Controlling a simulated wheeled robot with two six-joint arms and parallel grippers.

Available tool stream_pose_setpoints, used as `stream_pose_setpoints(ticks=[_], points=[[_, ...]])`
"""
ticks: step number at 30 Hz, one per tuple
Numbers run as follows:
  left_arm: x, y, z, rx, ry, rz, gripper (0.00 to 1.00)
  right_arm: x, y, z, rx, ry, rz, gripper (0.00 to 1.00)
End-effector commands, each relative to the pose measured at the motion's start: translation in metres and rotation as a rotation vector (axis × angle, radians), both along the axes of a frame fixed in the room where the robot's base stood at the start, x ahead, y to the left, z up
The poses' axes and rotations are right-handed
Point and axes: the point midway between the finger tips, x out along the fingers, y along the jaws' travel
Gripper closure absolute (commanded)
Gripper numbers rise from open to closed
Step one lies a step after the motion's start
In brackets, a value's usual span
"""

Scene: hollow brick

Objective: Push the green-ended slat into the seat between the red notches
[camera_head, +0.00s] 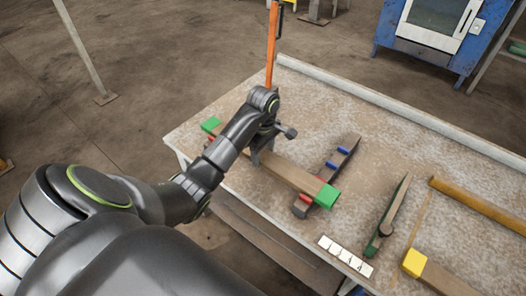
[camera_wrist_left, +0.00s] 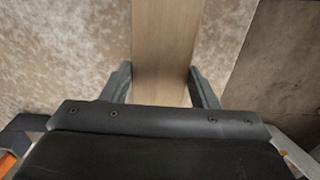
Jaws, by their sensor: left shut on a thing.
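The green-ended slat (camera_head: 290,174) is a tan wooden bar with a green block at each end. My left gripper (camera_head: 258,156) is shut on it between its ends. In the left wrist view the slat (camera_wrist_left: 163,50) runs between the two fingers (camera_wrist_left: 162,88). A notched wooden rail (camera_head: 335,160) has blue marks toward its far end and red marks (camera_head: 304,198) toward its near end. The slat's right green end overlaps the rail near the red marks in the head view. I cannot tell whether it is seated.
A green-marked rail (camera_head: 391,213) lies to the right, with a yellow-ended slat (camera_head: 440,278) and an ochre strip (camera_head: 485,207) beyond. A white numbered card (camera_head: 345,256) is at the table's (camera_head: 235,185) near edge. The table's back middle is clear.

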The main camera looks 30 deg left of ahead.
Motion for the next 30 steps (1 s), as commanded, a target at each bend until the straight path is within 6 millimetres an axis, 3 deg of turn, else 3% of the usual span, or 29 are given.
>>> stream_pose_setpoints(ticks=[1, 6, 17, 23, 27, 30], points=[[0.000, 0.000, 0.001, 0.000, -0.001, 0.000, 0.42, 0.000, 0.000, 0.000, 0.000, 0.000, 0.000, 0.64], [0.000, 0.000, 0.001, 0.000, -0.001, 0.000, 0.20, 0.000, 0.000, 0.000, 0.000, 0.000, 0.000, 0.64], [0.000, 0.000, 0.000, 0.000, 0.001, 0.000, 0.20, 0.002, 0.000, 0.002, -0.001, 0.000, 0.000, 0.64], [0.000, 0.000, 0.000, 0.000, 0.000, 0.000, 0.20, 0.012, -0.002, 0.012, -0.004, 0.002, -0.003, 0.64], [0.001, 0.001, 0.039, 0.003, -0.006, -0.001, 0.20, 0.007, -0.002, 0.018, -0.003, 0.005, -0.002, 0.64], [0.000, 0.000, 0.051, 0.000, 0.000, 0.000, 0.20, 0.002, 0.000, 0.029, -0.001, 0.003, 0.000, 0.64]])
